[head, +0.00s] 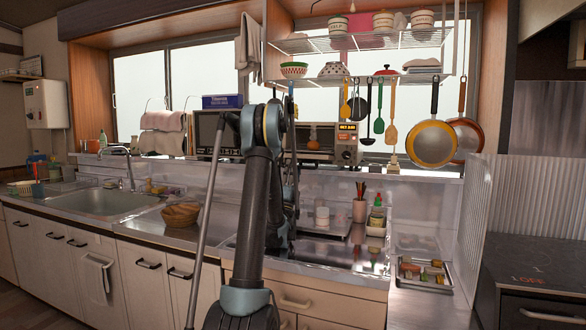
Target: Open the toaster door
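The toaster (347,143) is a boxy oven on the raised shelf below the window, with a lit orange display at its upper right. Its door (318,144) has a dark glass front and looks upright and shut. A small orange shape shows at the glass; I cannot tell whether it is inside. My arm rises in front of the counter and covers the toaster's left side. My gripper cannot be made out; the far end of my arm is hidden behind its nearer links.
A dark-fronted appliance (208,131) stands left of the toaster. Utensils and an orange-rimmed pan (432,144) hang from the wire rack (365,72) in front and right. A utensil cup (360,210) and a tray (440,285) sit below. The sink (95,203) is left.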

